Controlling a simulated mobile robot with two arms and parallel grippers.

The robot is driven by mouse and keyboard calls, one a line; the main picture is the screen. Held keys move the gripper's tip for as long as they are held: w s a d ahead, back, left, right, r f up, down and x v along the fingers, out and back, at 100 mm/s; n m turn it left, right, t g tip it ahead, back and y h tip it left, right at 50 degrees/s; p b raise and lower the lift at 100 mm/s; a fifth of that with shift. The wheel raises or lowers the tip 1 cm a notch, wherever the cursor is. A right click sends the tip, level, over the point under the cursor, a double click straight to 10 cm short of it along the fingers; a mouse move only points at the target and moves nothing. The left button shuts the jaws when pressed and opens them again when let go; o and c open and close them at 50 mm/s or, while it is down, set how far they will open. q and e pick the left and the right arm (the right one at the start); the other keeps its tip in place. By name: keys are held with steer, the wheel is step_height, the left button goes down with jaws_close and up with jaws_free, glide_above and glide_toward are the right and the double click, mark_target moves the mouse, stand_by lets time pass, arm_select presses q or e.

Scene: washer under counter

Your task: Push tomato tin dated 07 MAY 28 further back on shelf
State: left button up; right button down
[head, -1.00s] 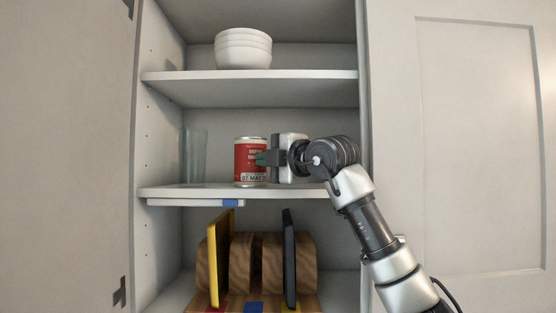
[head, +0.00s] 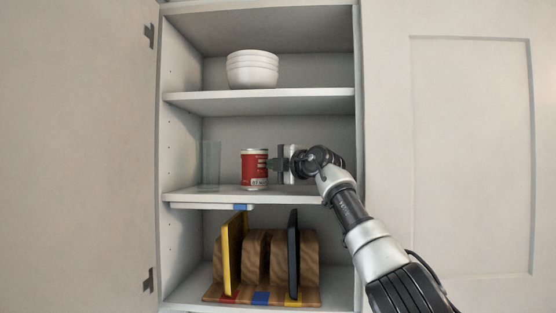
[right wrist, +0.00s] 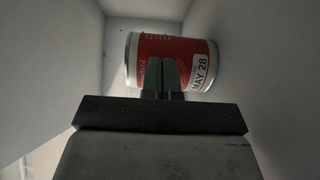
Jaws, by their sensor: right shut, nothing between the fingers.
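The red tomato tin (head: 253,170) stands upright on the middle shelf (head: 205,194) of the open cupboard. In the right wrist view the tin (right wrist: 190,50) shows a white label ending in "MAY 28". My right gripper (head: 272,163) is shut and empty. Its fingertips (right wrist: 161,75) lie over the tin's side in the wrist view, at or very near its surface; I cannot tell if they touch. My left gripper is not in view.
A clear glass (head: 210,165) stands left of the tin. White bowls (head: 252,70) are stacked on the shelf above. A wooden rack (head: 254,262) with a yellow board (head: 235,255) and a black board (head: 293,255) stands below. Cupboard walls are close on both sides.

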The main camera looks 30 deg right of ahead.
steer(key=shift+w+d+f, duration=0.15)
steer(key=shift+w+d, duration=0.1)
steer(key=shift+w, duration=0.5)
steer(key=shift+w+d+f, duration=0.2)
steer(key=shift+w, duration=0.3)
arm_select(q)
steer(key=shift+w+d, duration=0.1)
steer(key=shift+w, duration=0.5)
arm_select(e)
steer(key=shift+s, duration=0.1)
steer(key=shift+s+r, duration=0.1)
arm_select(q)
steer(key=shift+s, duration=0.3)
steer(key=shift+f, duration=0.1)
